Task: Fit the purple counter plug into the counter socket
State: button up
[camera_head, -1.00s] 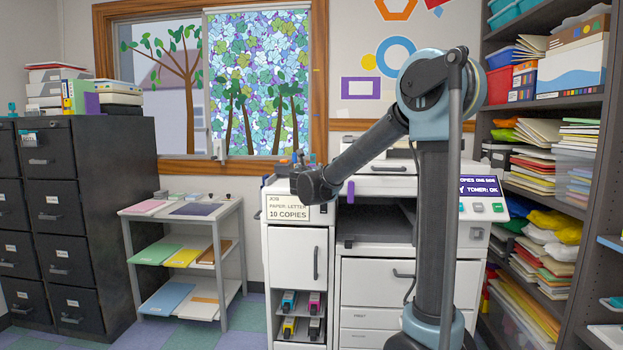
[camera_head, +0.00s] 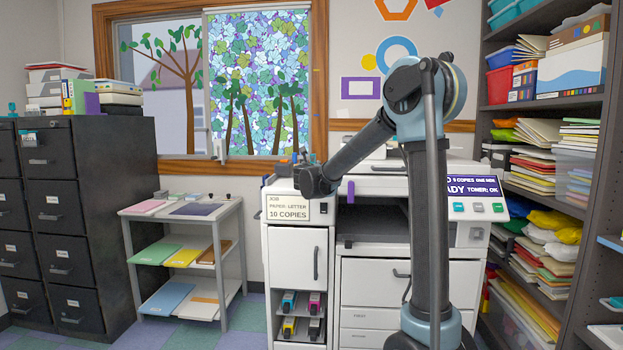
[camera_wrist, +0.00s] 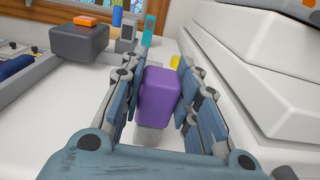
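The purple counter plug (camera_wrist: 162,92) is a rounded purple block with a pale grey part below it, in the middle of the wrist view. My gripper (camera_wrist: 160,98) has its finger pads against the plug's left and right sides and appears shut on it. In the head view the dark end of my arm (camera_head: 316,180) is above the left part of the white copier unit; the plug in my grip cannot be made out there. I cannot clearly identify the counter socket; the plug and fingers hide part of the surface.
The wrist view shows a dark grey box (camera_wrist: 79,43) with an orange item on top, a teal upright item (camera_wrist: 149,30) and a small yellow item (camera_wrist: 175,62). The stepped white copier housing (camera_wrist: 255,85) rises close on the right. White counter surface (camera_wrist: 65,112) is clear at left.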

jog(key=shift+c, duration=0.6)
notch_tip(320, 180, up, 10)
dwell(0.4)
jog(key=o, duration=0.5)
jog(key=shift+c, duration=0.2)
grip_shut()
jog(key=s, duration=0.6)
jog(key=shift+w+a, duration=0.1)
